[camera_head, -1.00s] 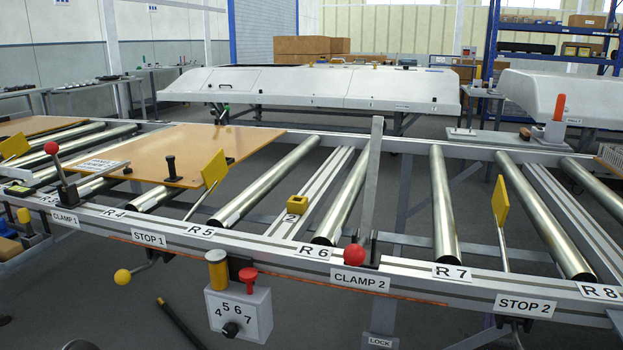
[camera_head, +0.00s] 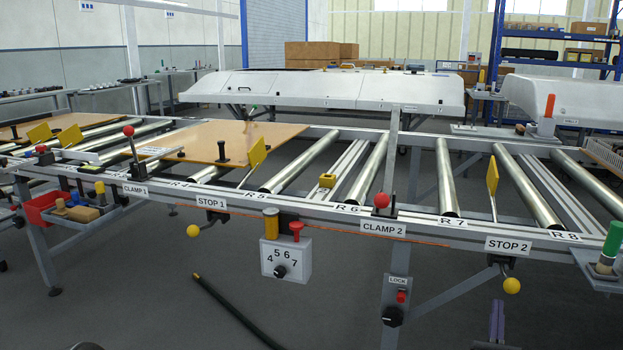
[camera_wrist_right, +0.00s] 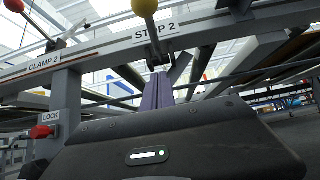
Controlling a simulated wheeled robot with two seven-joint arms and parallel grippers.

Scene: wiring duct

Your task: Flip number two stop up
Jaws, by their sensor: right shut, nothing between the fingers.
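Stop 2 has a yellow plate (camera_head: 492,178) standing above the rollers on a thin rod. Its yellow ball handle (camera_head: 512,286) hangs below the front rail under the STOP 2 label (camera_head: 508,246). The right wrist view shows the ball (camera_wrist_right: 145,8) at the top edge, with the label (camera_wrist_right: 155,32) behind it. My right gripper (camera_head: 497,304) has purple fingers pointing up, just below and left of the ball in the head view. The fingers (camera_wrist_right: 158,80) are shut and empty, and look apart from the ball. My left gripper is not in view.
The CLAMP 2 post with a red ball (camera_head: 382,200) stands left of stop 2. A lock box (camera_head: 397,298) hangs on the leg beneath it. A green-topped cylinder (camera_head: 612,240) is at the right edge. A brown board (camera_head: 250,135) lies on rollers at left.

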